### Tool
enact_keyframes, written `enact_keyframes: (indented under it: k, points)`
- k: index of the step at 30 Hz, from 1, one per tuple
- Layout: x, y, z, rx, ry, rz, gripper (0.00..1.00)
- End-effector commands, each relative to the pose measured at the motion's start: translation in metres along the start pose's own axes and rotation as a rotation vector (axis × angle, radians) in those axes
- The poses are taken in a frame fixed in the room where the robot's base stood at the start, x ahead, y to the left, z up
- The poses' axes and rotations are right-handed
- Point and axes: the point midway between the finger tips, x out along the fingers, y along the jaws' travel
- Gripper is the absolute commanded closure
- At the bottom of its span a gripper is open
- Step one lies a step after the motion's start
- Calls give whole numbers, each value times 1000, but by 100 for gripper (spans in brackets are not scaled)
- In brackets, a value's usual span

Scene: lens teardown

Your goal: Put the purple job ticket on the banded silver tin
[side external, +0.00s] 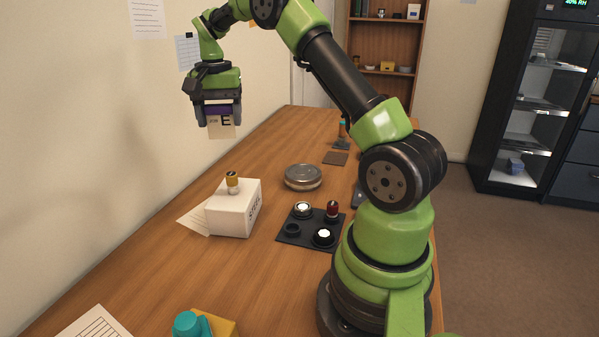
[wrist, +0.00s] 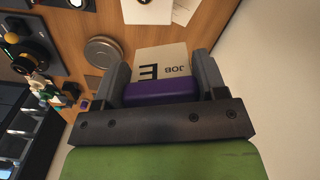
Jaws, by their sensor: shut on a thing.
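The purple job ticket (side external: 221,129) is a cream card with a purple top band, marked "JOB" and a large "E". My gripper (side external: 219,112) is shut on its purple part, and the card hangs below the fingers, high above the table. In the wrist view the ticket (wrist: 162,65) sits between the two fingers of my gripper (wrist: 161,82). The banded silver tin (side external: 303,177) is round, flat and closed, and stands on the table, lower and to the right of my gripper. It also shows in the wrist view (wrist: 103,52), apart from the ticket.
A brown square (side external: 335,158) lies behind. Bare wood surrounds the tin.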

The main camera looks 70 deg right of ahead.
Motion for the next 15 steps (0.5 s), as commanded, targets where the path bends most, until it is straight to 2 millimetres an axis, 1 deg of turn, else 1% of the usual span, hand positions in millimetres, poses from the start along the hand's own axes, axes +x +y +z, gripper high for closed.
enact_keyframes:
  k: [1, 3, 6, 9, 15]
  points:
    - [0, 26, -20, 68, 0, 0, 57]
    - [0, 57, -40, 143, 0, 0, 57]
    - [0, 95, -59, 228, 0, -1, 57]
    - [0, 125, -71, 290, 0, -1, 57]
    - [0, 167, -83, 378, 1, -1, 57]
